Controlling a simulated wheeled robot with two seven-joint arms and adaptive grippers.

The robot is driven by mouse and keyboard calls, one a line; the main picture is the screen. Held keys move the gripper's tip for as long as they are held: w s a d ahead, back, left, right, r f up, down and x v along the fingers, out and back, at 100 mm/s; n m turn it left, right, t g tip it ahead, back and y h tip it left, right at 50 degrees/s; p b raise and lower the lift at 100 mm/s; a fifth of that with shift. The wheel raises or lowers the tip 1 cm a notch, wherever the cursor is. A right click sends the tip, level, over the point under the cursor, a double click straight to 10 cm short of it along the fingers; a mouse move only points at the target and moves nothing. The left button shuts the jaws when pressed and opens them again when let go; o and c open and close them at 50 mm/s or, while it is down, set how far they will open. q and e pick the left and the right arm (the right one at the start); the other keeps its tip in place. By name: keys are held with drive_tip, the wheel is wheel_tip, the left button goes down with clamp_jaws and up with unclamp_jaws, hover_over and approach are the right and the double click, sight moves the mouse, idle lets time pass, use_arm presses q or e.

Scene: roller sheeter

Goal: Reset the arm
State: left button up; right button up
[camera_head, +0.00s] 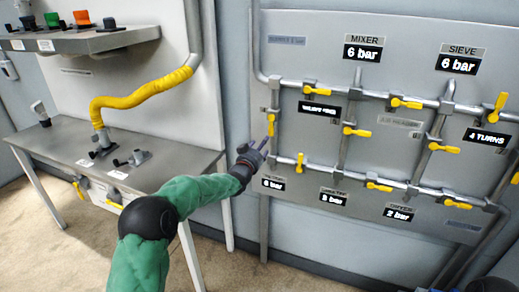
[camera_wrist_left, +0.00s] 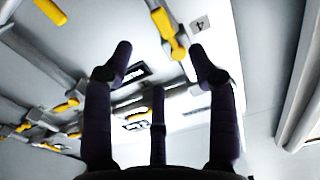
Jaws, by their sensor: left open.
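My left arm reaches in from the bottom of the head view in a green sleeve. My left gripper (camera_head: 262,147) is in front of the lower left part of the valve panel (camera_head: 315,60). In the left wrist view its dark fingers (camera_wrist_left: 160,60) are spread apart with nothing between them. A yellow valve handle (camera_head: 270,124) on the left vertical pipe is just above and beyond the fingertips. A yellow handle (camera_wrist_left: 168,32) also shows past the fingertips in the left wrist view, and I see no contact.
Grey pipes with several yellow handles (camera_head: 404,103) cross the panel on the right. A metal table (camera_head: 65,140) stands at left, with a yellow hose (camera_head: 140,92) and fittings. A shelf (camera_head: 90,40) with coloured knobs is above it. Carpeted floor (camera_head: 30,235) is open at lower left.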

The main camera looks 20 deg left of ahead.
use_arm(q)
drive_tip(key=shift+s, duration=0.55)
drive_tip(key=s+d+f+n+g+h, duration=0.1)
drive_tip(key=s+d+f+g, duration=0.4)
drive_tip(key=f, duration=0.6)
drive_tip(key=s+d+f+g+p, duration=0.15)
drive_tip(key=s+f, duration=0.45)
drive_tip(key=f, duration=0.6)
drive_tip(key=s+d+f+n+g+h, duration=0.1)
drive_tip(key=s+d+f+g, duration=0.4)
drive_tip(key=f, duration=0.6)
drive_tip(key=s+d+f+g, duration=0.2)
drive_tip(key=s+f, duration=0.1)
drive_tip(key=s, duration=0.8)
drive_tip(key=s+d+f+g+h, duration=0.1)
drive_tip(key=s+d+f+g, duration=0.1)
drive_tip(key=s, duration=0.9)
drive_tip(key=s+d+f+n+g, duration=0.1)
drive_tip(key=s+d+f+g, duration=0.1)
drive_tip(key=s+f, duration=0.4)
drive_tip(key=s+d, duration=0.1)
drive_tip(key=s, duration=0.4)
drive_tip(key=shift+s+d+f+p, duration=0.2)
drive_tip(key=shift+s+d+p, duration=0.1)
drive_tip(key=shift+s+p, duration=0.1)
